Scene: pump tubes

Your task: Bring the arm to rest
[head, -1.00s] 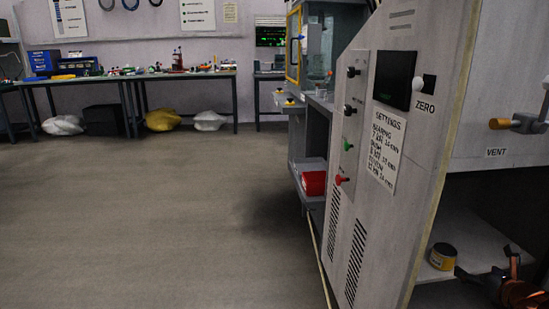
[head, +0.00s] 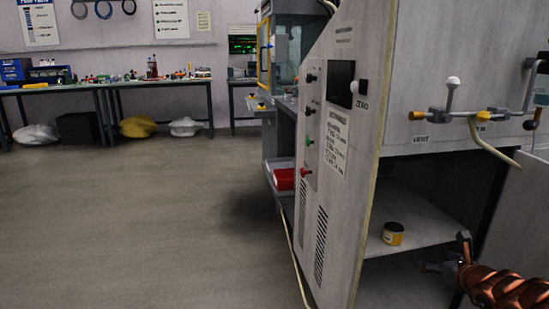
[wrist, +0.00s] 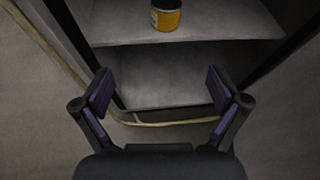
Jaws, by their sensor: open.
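My gripper (wrist: 160,95) is open and empty in the wrist view, with its two dark, purple-padded fingers spread wide apart. It faces the open shelves of the grey cabinet, and nothing is between the fingers but floor, shelf and a pale hose behind.
A yellow and black tin (head: 393,233) stands on the cabinet shelf (head: 415,212); the tin also shows in the wrist view (wrist: 166,17). The grey cabinet (head: 350,190) has a valve pipe (head: 450,114) at upper right. Open floor (head: 130,220) lies to the left.

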